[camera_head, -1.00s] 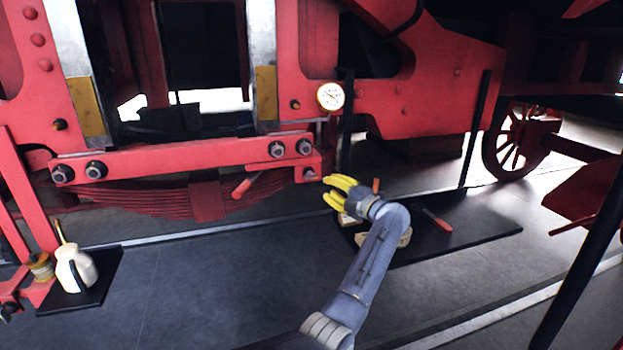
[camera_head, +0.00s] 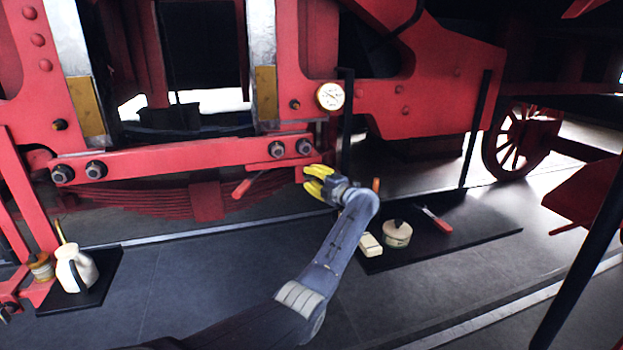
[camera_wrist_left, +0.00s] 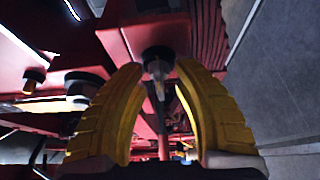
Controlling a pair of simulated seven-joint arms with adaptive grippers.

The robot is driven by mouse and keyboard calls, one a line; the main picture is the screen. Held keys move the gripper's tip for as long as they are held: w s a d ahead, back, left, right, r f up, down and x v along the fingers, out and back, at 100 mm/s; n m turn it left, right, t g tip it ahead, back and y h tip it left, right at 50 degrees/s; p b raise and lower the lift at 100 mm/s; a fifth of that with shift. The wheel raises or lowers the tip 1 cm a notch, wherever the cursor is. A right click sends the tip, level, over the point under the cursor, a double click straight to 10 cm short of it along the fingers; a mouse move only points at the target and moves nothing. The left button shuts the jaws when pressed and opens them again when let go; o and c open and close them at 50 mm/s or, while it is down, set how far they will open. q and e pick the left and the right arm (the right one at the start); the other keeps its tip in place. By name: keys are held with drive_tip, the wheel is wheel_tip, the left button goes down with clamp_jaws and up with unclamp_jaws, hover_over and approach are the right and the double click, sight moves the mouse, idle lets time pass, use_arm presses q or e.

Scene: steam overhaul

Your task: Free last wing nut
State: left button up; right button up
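My left gripper (camera_head: 311,183) has yellow fingers and is at the right end of the red beam (camera_head: 180,157), just below it. In the left wrist view the two fingers (camera_wrist_left: 158,80) are apart. A dark round fastener with a paler stud (camera_wrist_left: 158,68) sits between and just beyond the fingertips, under a red block. It may be the wing nut, but its wings cannot be made out. I cannot tell whether the fingers touch it. My right gripper is not in view.
A pressure gauge (camera_head: 330,96) is above the gripper. A red handle (camera_head: 242,188) sticks out left of it. A dark mat (camera_head: 480,238) holds a round tin (camera_head: 397,233), a pale block (camera_head: 370,245) and a red-handled tool (camera_head: 436,220). A white oil can (camera_head: 77,268) stands at left.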

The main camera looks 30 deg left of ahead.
use_arm(q)
clamp_jaws()
drive_tip(key=shift+n, duration=0.4)
drive_tip(key=n+h, duration=0.2)
drive_tip(key=n, duration=0.1)
drive_tip(key=shift+n, duration=0.3)
drive_tip(key=n+h, duration=0.2)
drive_tip(key=n, duration=0.1)
drive_tip(key=shift+t, duration=0.3)
drive_tip(key=n+t+h, duration=0.1)
drive_tip(key=n, duration=0.1)
drive_tip(key=n+h, duration=0.1)
drive_tip(key=n, duration=0.1)
drive_tip(key=shift+s+f+n+t, duration=0.1)
drive_tip(key=shift+n+t, duration=0.3)
drive_tip(key=n+t+h, duration=0.2)
drive_tip(key=n, duration=0.1)
drive_tip(key=shift+n, duration=0.3)
idle(0.5)
